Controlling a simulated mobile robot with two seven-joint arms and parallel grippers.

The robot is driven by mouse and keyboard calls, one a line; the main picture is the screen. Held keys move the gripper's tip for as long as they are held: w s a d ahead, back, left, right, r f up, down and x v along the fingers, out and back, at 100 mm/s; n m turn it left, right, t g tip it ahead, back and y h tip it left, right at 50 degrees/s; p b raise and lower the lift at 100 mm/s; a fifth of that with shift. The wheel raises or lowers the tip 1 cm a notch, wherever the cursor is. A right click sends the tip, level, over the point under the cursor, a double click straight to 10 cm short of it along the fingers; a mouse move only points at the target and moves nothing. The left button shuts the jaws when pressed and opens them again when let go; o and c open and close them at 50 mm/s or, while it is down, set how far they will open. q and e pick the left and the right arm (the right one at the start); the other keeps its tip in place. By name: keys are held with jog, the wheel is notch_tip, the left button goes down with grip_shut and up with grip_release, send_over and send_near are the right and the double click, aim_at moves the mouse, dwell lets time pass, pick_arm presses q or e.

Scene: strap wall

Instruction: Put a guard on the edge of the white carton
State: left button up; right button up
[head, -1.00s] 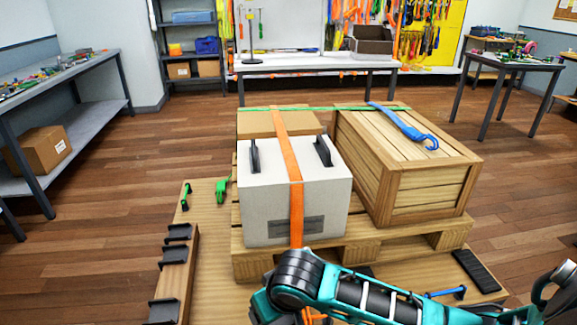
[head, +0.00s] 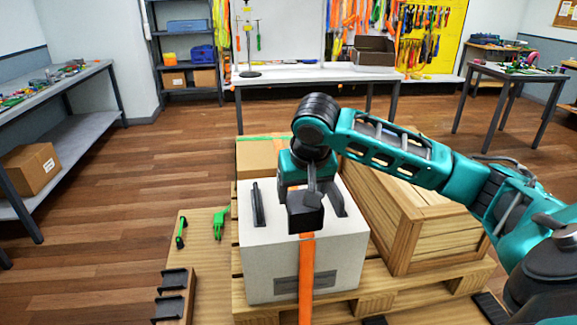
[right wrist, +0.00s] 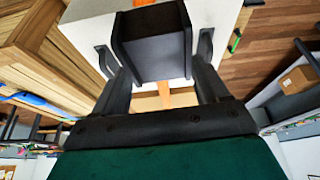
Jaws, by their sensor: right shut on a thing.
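The white carton (head: 262,262) stands on a wooden pallet with an orange strap (head: 306,270) down its front face. My right gripper (head: 309,192) is shut on a black edge guard (head: 303,215), held over the strap near the carton's top front edge. In the right wrist view the guard (right wrist: 152,45) sits between my fingers (right wrist: 165,88), with the white carton (right wrist: 88,15) behind it. I cannot tell whether the guard touches the carton. My arm and the guard hide the strap on the carton's top. My left gripper is out of view.
Two black handles (head: 257,205) stick up from the carton's top. A wooden crate (head: 435,235) stands close on the right, a brown box (head: 255,157) behind. More black guards (head: 174,278) sit on a wooden rack at left. Green strap hardware (head: 220,222) lies nearby.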

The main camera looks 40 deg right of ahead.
jog(key=shift+w+d+r, duration=0.3)
jog(key=shift+d+r, duration=0.2)
jog(key=shift+r, duration=0.25)
jog(key=shift+s+f, duration=0.15)
jog(key=shift+f, duration=2.35)
jog(key=f+b, duration=0.5)
jog(key=b, duration=0.2)
jog(key=shift+w, duration=0.2)
jog(key=shift+f+b, duration=0.25)
jog(key=shift+b, duration=0.25)
jog(key=shift+f+b, duration=0.2)
jog(key=shift+b, duration=0.1)
jog(key=shift+w+d+r+p, duration=0.1)
jog(key=shift+r+p, duration=0.3)
jog(key=shift+p, duration=0.3)
jog(key=shift+w+d+f, duration=0.1)
jog(key=shift+f, duration=0.15)
jog(key=o, duration=0.8)
jog(key=shift+o, duration=1.4)
